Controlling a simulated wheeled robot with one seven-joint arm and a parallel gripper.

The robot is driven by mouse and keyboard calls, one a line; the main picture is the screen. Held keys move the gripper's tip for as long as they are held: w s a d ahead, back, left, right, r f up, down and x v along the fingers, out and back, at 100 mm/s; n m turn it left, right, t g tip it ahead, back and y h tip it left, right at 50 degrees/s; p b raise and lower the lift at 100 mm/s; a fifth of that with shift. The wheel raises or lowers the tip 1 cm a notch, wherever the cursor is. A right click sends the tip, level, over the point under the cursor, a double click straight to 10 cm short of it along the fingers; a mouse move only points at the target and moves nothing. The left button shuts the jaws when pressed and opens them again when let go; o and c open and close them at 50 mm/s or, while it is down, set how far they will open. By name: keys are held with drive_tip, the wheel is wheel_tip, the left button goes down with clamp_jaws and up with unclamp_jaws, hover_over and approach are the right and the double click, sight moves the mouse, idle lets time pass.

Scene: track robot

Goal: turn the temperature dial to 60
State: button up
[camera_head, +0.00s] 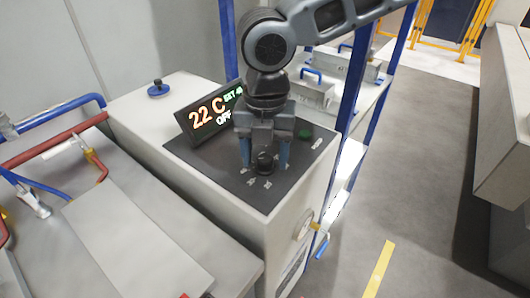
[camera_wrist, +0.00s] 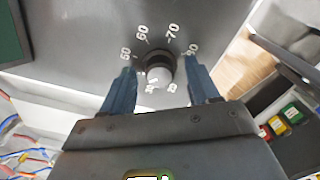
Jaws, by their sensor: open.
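The temperature dial is a small dark round knob (camera_head: 265,162) on the black top panel (camera_head: 215,163) of a white cabinet. In the wrist view, the knob (camera_wrist: 159,73) has a light grey face, with white numbers around it, among them 60 and 70. I cannot make out a pointer mark on it. My gripper (camera_head: 265,158) points down over the panel. Its two blue fingers are apart, one on each side of the knob, also in the wrist view (camera_wrist: 162,76). I cannot tell whether they touch it. The display (camera_head: 212,112) reads 22 C and OFF; its set value is partly hidden.
A green button (camera_head: 305,134) sits on the panel right of my gripper. A blue-topped knob (camera_head: 158,88) stands on the cabinet behind. Blue posts and a shelf rack are close on the right. Red and blue pipes run at left. Grey floor is open at right.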

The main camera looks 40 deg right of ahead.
drive_tip(key=shift+c, duration=0.2)
drive_tip(key=c, duration=1)
drive_tip(key=shift+r+m+p, duration=0.1)
drive_tip(key=shift+m+p, duration=0.3)
drive_tip(key=shift+p, duration=0.05)
drive_tip(key=m+p, duration=0.2)
drive_tip(key=shift+a+r+m+p, duration=0.1)
drive_tip(key=shift+m+p, duration=0.2)
drive_tip(key=shift+m, duration=0.1)
drive_tip(key=m+p, duration=0.3)
drive_tip(key=m, duration=0.2)
drive_tip(key=shift+m, duration=0.3)
drive_tip(key=m+p, duration=0.3)
drive_tip(key=m, duration=0.1)
drive_tip(key=m+p, duration=0.1)
drive_tip(key=m, duration=0.3)
drive_tip(key=shift+p, duration=0.3)
drive_tip(key=shift+f+m, duration=0.2)
drive_tip(key=shift+m, duration=0.2)
